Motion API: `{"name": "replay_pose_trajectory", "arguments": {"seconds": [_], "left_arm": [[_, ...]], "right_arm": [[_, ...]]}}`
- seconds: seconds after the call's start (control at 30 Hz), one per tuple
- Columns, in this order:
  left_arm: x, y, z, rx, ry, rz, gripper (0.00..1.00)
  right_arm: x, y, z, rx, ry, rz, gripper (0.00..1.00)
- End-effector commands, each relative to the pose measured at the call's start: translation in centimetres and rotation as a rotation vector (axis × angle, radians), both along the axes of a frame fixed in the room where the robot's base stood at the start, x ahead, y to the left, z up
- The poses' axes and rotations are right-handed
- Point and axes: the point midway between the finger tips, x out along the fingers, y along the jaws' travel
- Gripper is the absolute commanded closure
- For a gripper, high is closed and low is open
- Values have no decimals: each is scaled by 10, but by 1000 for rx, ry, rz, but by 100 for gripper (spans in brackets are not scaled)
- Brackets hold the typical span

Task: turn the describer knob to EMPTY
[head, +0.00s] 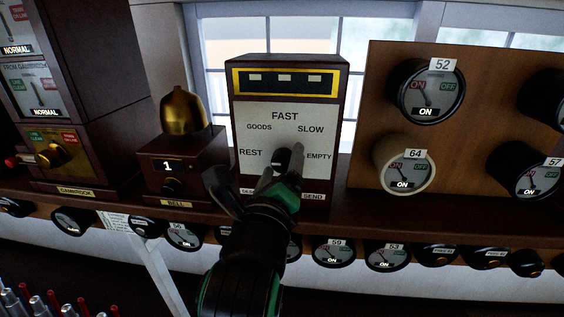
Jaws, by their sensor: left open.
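The describer (285,120) is a dark wooden box with a white face lettered REST, GOODS, FAST, SLOW and EMPTY. Its dark knob (290,157) sits low in the middle of the face, partly hidden by my gripper. The EMPTY label (319,156) is to the right of the knob. My left gripper (245,182) is open in front of the lower face, with one finger to the left and one close to the knob. I cannot tell whether it touches the knob, or which label the knob points to. My right gripper is not in view.
A brass bell on a wooden box (184,140) stands close to the left. A wooden panel (385,105) with round dials, including a white-rimmed one (403,164), is to the right. More dials line the shelf's front below. Lever tops (38,303) show at the lower left.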

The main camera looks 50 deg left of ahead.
Motion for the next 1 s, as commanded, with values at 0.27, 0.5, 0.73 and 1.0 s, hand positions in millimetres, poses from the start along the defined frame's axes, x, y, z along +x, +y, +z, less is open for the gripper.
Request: {"name": "replay_pose_trajectory", "arguments": {"seconds": [0.27, 0.5, 0.73, 1.0], "left_arm": [[0, 0, 0, 1, 1, 0, 41], [0, 0, 0, 1, 1, 0, 85], [-1, 0, 0, 4, 2, 1, 100], [-1, 0, 0, 52, 40, 1, 100]], "right_arm": [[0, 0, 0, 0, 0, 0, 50], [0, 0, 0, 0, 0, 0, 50], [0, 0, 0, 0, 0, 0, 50], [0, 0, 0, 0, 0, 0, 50]]}}
